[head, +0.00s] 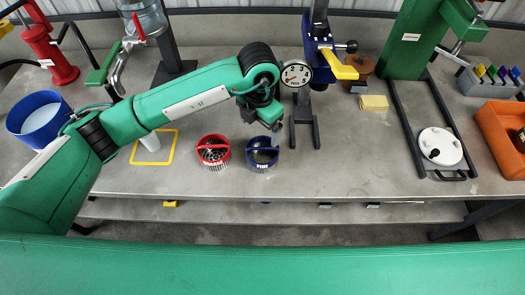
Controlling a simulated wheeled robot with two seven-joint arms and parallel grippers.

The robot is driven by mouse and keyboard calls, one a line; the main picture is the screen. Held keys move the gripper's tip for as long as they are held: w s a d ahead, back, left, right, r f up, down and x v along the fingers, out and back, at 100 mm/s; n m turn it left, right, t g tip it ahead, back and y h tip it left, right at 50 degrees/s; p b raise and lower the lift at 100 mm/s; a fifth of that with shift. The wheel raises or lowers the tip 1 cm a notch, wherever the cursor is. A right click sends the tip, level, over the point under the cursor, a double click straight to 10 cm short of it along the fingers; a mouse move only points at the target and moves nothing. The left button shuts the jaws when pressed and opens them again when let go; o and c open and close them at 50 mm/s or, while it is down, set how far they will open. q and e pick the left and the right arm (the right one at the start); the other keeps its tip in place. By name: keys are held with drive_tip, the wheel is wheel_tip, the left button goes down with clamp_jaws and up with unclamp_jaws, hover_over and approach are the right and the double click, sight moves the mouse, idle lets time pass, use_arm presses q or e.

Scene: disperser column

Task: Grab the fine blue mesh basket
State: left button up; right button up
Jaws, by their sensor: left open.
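The blue mesh basket (262,164) stands upright on the grey bench near its front edge. It has a blue rim and a handle across the top. My left gripper (276,133) is open and sits just above the basket's far right side, pointing down. The gripper covers part of the basket's far rim, and I cannot tell whether it touches the basket. My right gripper is not in view.
A red mesh basket (213,165) stands just left of the blue one. A blue bucket (40,118) is at the far left. A blue column stand (322,60) rises behind. Bench right of the baskets is clear.

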sight(262, 148)
use_arm(q)
wheel_tip(262, 148, down, 8)
drive_tip(key=shift+r+p, duration=0.15)
drive_tip(key=shift+p, duration=0.7)
drive_tip(key=f, duration=0.1)
drive_tip(key=f+p, duration=0.1)
drive_tip(key=f, duration=0.1)
drive_tip(key=f+p, duration=0.1)
drive_tip(key=shift+w+d+f, duration=0.1)
drive_tip(key=shift+d+f, duration=0.25)
drive_tip(key=shift+f, duration=0.35)
drive_tip(key=c, duration=1.1)
drive_tip(key=shift+r, duration=0.1)
